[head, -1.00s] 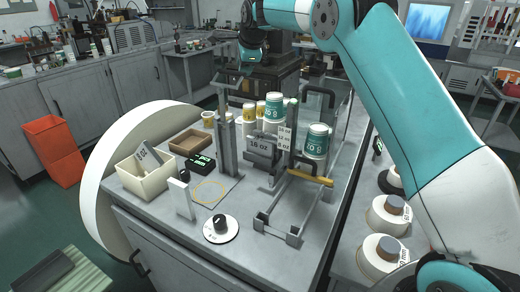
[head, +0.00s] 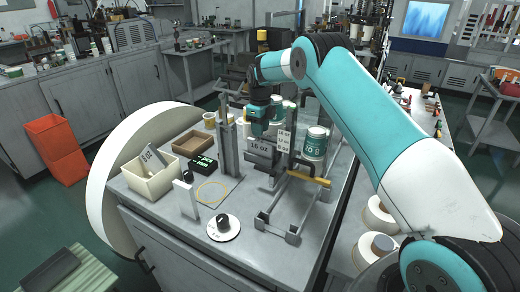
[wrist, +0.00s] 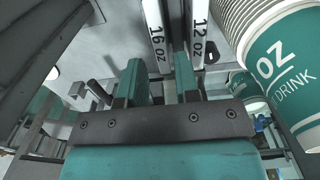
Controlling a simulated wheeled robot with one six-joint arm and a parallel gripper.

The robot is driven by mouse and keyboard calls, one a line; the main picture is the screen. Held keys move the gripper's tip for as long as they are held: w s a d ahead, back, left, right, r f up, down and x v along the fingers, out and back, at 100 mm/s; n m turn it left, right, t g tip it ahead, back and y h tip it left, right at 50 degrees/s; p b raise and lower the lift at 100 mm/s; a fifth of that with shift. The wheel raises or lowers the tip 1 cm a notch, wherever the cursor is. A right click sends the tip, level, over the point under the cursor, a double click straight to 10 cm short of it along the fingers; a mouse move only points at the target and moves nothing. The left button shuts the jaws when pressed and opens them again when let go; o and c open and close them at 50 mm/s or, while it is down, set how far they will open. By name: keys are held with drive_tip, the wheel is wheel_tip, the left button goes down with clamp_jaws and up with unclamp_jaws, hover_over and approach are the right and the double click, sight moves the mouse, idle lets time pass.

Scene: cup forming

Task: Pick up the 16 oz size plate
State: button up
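My gripper (wrist: 160,72) is open, with two teal fingers apart and nothing visibly held. In the head view my gripper (head: 263,122) is just above and behind the plate, partly hiding the cups there. The 12 oz plate (wrist: 198,32) stands just right of the right finger. I cannot tell whether a finger touches either plate.
Printed paper cups stand close by on the right (head: 315,143) and fill the right of the wrist view (wrist: 280,65). A metal frame with a yellow handle (head: 308,180) is in front. A cream bin (head: 150,180) holding a labelled plate is left.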

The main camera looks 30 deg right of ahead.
sight(260, 141)
drive_tip(key=shift+f+p, duration=1.1)
drive_tip(key=shift+f, duration=1.7)
clamp_jaws()
drive_tip(key=shift+r, duration=0.2)
